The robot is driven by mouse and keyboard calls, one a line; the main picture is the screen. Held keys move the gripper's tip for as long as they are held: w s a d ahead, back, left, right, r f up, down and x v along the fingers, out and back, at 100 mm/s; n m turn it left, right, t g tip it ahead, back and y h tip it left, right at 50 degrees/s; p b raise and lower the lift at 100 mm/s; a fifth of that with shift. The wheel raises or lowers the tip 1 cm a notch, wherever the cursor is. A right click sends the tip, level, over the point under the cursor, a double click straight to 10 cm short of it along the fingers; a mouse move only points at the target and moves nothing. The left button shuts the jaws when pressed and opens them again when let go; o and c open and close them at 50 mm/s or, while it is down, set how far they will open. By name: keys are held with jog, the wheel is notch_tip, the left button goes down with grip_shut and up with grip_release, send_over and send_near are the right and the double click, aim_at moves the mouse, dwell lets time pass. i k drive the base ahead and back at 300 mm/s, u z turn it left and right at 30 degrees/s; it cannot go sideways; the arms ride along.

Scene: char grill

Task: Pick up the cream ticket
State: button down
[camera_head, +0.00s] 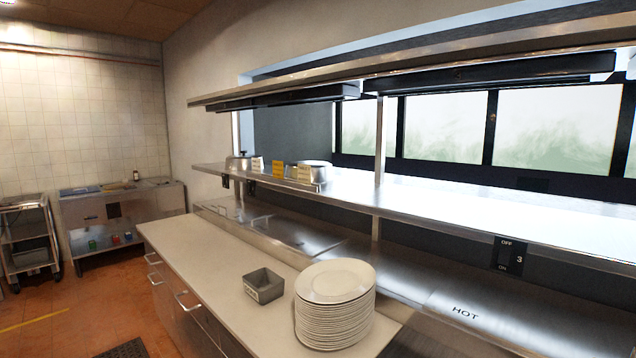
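Several small upright cards stand on the steel pass shelf. A pale, cream-looking card (257,163) is at the left, next to a metal container. A yellow-orange card (278,169) stands right of it. A paler yellow card (304,173) is farther right, in front of a round metal container. They are too small to tell for certain which is the cream ticket. My gripper is not in view.
The steel shelf (465,213) runs above a counter (205,262). On the counter are a grey open box (264,286) with a pale label and a tall stack of white plates (335,308). An upper shelf (420,58) overhangs the cards. Floor is open at left.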

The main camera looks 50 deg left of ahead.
aim_at(303, 170)
jog(key=u, duration=2.5)
jog(key=k, duration=1.25)
jog(key=u, duration=0.85)
jog(key=i, duration=3.45)
jog(key=z, duration=0.6)
jog(key=i, duration=1.05)
jog(key=z, duration=1)
